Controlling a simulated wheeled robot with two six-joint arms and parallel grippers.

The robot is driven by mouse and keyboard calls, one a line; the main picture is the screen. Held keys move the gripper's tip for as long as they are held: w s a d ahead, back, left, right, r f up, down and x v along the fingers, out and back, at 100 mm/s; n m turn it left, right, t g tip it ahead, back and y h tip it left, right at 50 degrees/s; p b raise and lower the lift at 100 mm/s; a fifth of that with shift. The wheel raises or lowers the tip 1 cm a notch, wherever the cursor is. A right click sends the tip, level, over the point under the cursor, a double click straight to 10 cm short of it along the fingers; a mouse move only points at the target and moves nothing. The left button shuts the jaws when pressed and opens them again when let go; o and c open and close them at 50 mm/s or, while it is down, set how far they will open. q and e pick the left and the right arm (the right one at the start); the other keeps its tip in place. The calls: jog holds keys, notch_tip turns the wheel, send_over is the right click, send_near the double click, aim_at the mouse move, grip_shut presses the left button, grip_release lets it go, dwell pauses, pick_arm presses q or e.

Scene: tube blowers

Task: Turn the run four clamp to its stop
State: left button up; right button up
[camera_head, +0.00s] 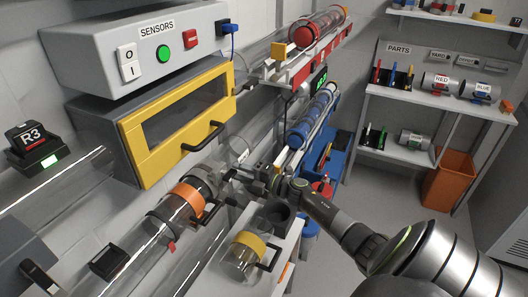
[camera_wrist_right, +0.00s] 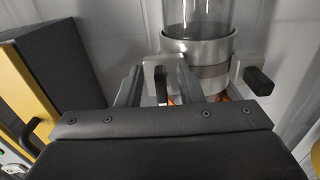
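My right gripper (camera_head: 262,180) reaches in from the lower right to a clear tube in the middle of the head view. In the right wrist view, its two grey fingers (camera_wrist_right: 160,88) stand apart on either side of a black lever (camera_wrist_right: 161,86), without clearly pressing on it. The lever sits by a metal clamp collar (camera_wrist_right: 200,47) around the clear tube (camera_wrist_right: 196,14). A second black handle end (camera_wrist_right: 258,82) shows on the collar's right side. No run four label is readable.
A yellow-framed cabinet (camera_head: 178,128) under the SENSORS box (camera_head: 137,45) stands left of the gripper. An orange-banded tube section (camera_head: 183,198) lies nearby. A yellow-banded canister (camera_head: 247,246) rests on a white stand below. An R3 box (camera_head: 33,145) is at far left.

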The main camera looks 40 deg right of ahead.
jog(key=b+v, duration=0.3)
jog(key=v, duration=1.3)
jog(key=shift+s, duration=0.3)
jog(key=shift+d, duration=0.1)
jog(key=s+d+f+m+g+h, duration=0.25)
jog(key=s+f+m, duration=0.2)
jog(key=f, duration=0.55)
jog(key=s+d+f+m+g+h, duration=0.1)
jog(key=s+f+m+h, duration=0.3)
jog(key=f, duration=0.6)
jog(key=s+d+f+m+g+h, duration=0.25)
jog(key=f+m, duration=0.35)
jog(key=f, duration=0.4)
jog(key=s+a+f+m+g+h, duration=0.1)
jog(key=s+a+f+m+g, duration=0.1)
jog(key=s+a+f, duration=0.35)
jog(key=s+a+f+m+g, duration=0.2)
jog(key=s+a+f+m, duration=0.1)
jog(key=s+f, duration=0.45)
jog(key=s+a+f+m+g+y, duration=0.1)
jog(key=s+a+f+g, duration=0.1)
jog(key=s+a+f, duration=0.2)
jog(key=s+a+f+m+g+y, duration=0.1)
jog(key=s+a+f, duration=0.4)
jog(key=s+a, duration=0.5)
jog(key=shift+a+m+g, duration=0.2)
jog(key=shift+m+g, duration=0.55)
jog(key=shift+g, duration=0.45)
